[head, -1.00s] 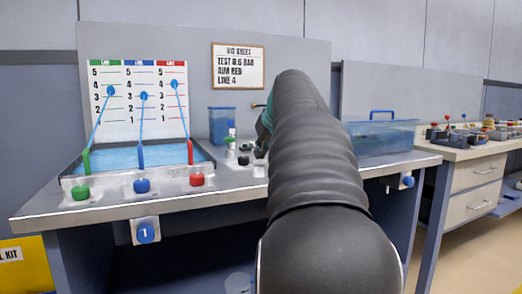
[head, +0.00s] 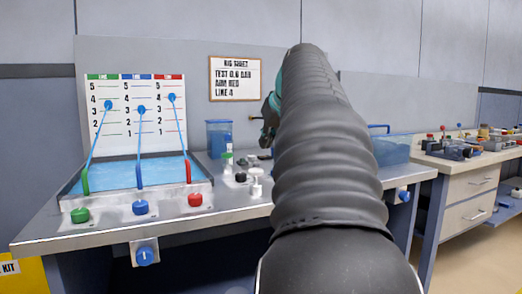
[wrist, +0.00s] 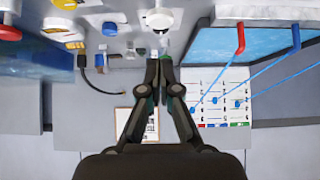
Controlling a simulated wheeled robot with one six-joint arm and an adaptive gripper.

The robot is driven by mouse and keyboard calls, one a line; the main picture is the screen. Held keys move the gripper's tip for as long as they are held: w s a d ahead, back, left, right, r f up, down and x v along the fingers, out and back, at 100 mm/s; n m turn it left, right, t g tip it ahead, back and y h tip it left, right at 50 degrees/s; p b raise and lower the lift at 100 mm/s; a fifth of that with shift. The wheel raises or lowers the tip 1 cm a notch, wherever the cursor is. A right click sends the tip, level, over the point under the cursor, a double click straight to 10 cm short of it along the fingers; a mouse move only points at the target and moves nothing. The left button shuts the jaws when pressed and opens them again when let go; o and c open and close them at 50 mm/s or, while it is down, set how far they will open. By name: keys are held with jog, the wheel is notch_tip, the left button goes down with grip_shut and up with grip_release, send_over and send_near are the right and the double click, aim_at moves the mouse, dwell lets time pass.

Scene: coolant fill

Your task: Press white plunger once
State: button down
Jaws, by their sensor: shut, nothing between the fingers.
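The white plunger (head: 256,183) stands upright on the bench top, right of the tray, and is in plain sight in the head view. In the wrist view its round white cap (wrist: 159,19) is near the top middle. My gripper (wrist: 160,58) is shut and empty, with its fingertips just below the plunger's cap in that picture. In the head view my gripper (head: 267,128) shows partly behind my arm, higher than the plunger and apart from it.
A green-capped bottle (head: 227,160) and black knobs (head: 241,177) are close to the plunger. Green (head: 80,215), blue (head: 140,207) and red (head: 195,199) knobs line the front edge. The blue tray (head: 135,172) is left; a clear tank (head: 391,148) is right.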

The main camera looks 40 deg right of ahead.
jog(key=shift+v, duration=1.35)
notch_tip(320, 180, down, 8)
jog(key=d+m+g, duration=0.1)
jog(key=d+m, duration=0.1)
jog(key=m, duration=0.1)
jog(key=shift+m+g, duration=0.3)
jog(key=shift+g, duration=0.3)
jog(key=a+f, duration=0.2)
jog(key=f, duration=0.1)
jog(key=s+a+f, duration=0.1)
jog(key=a+f, duration=0.1)
jog(key=f, duration=0.1)
jog(key=s+a+f, duration=0.1)
jog(key=a+f, duration=0.1)
jog(key=f, duration=0.1)
jog(key=shift+s+a+f, duration=0.1)
jog(key=shift+a, duration=0.05)
jog(key=s+a+f+n, duration=0.2)
jog(key=s+a+f, duration=0.2)
jog(key=a+f, duration=0.2)
jog(key=s+a+f+n+y, duration=0.1)
jog(key=s+a+f, duration=0.4)
jog(key=a, duration=0.6)
jog(key=s+a+f+n+y, duration=0.1)
jog(key=s+a+f+n, duration=0.2)
jog(key=s+a+f, duration=0.2)
jog(key=shift+a+f+n+g, duration=0.4)
jog(key=shift+a+f, duration=0.75)
jog(key=shift+a, duration=1)
jog(key=shift+s, duration=0.1)
